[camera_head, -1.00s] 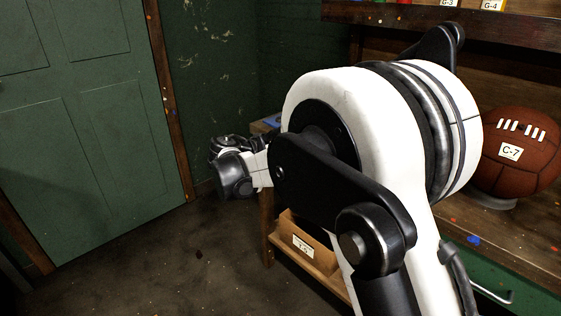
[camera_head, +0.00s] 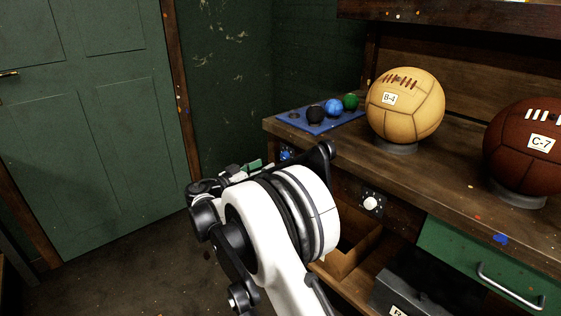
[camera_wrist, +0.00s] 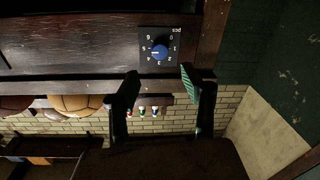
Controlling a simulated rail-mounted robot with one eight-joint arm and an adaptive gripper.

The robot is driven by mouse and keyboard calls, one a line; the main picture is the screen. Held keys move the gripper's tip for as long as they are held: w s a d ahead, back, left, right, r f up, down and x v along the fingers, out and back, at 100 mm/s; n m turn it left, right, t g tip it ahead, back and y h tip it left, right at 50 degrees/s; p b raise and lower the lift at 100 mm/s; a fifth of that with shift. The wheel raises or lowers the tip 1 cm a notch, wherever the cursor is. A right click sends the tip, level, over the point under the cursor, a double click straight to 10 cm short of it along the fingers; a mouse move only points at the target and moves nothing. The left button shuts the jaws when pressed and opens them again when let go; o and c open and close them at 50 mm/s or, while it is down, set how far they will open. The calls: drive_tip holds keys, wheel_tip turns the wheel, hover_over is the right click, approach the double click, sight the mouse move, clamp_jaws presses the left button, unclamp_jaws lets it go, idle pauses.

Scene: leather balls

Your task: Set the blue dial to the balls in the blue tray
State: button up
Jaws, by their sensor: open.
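The blue tray (camera_head: 322,127) lies on the far left end of the bench top. It holds a black ball (camera_head: 316,114), a blue ball (camera_head: 333,107) and a green ball (camera_head: 351,101), with an empty-looking recess at its left. The blue dial (camera_wrist: 159,51) sits on a dark numbered plate in the wrist view, where the markings look upside down. In the head view the blue dial (camera_head: 285,154) is on the bench front below the tray. My gripper (camera_wrist: 159,72) is open and empty, its fingertips apart on either side of the dial's line, seemingly short of it.
A tan ball (camera_head: 405,104) and a brown ball (camera_head: 530,148) stand on the bench. A white dial (camera_head: 371,203) is on the bench front, with a green drawer (camera_head: 480,265) to its right. A green door (camera_head: 90,130) is at left; floor before it is clear.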

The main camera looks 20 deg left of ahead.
sight(283, 156)
drive_tip(key=b+x, duration=0.2)
drive_tip(key=x, duration=0.6)
drive_tip(key=shift+w+d, duration=0.15)
drive_tip(key=shift+w, duration=0.1)
clamp_jaws()
